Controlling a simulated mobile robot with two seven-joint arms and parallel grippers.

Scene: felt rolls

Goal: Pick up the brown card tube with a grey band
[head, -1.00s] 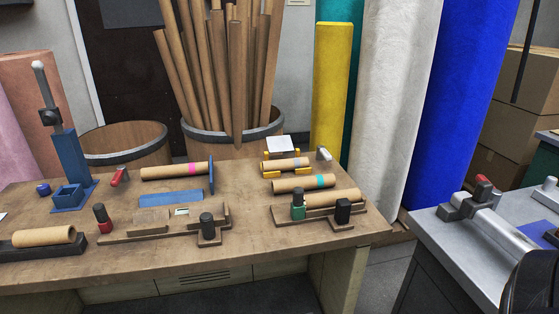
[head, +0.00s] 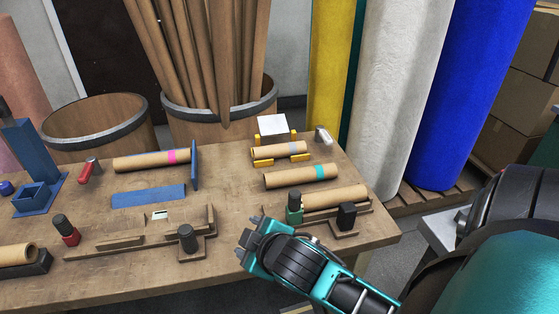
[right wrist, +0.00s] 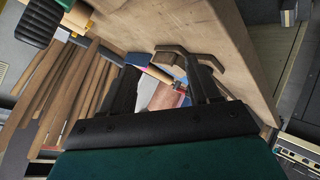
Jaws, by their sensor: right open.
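The brown card tube with a grey band (head: 272,151) lies on its side near the back right of the workbench. It rests on small yellow supports (head: 264,162), and its grey band is toward its right end. My right gripper (head: 250,241) is open and empty over the front of the bench, in front of and apart from that tube. In the right wrist view its two dark fingers (right wrist: 165,88) stand apart with nothing held between them. I cannot make out the grey-banded tube in the right wrist view. My left gripper is not in view.
A tube with a teal band (head: 290,177) and a plain tube (head: 335,197) lie in front. A white square panel (head: 272,125) stands behind. A pink-banded tube (head: 145,161) lies left, beside a blue upright plate (head: 195,166).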

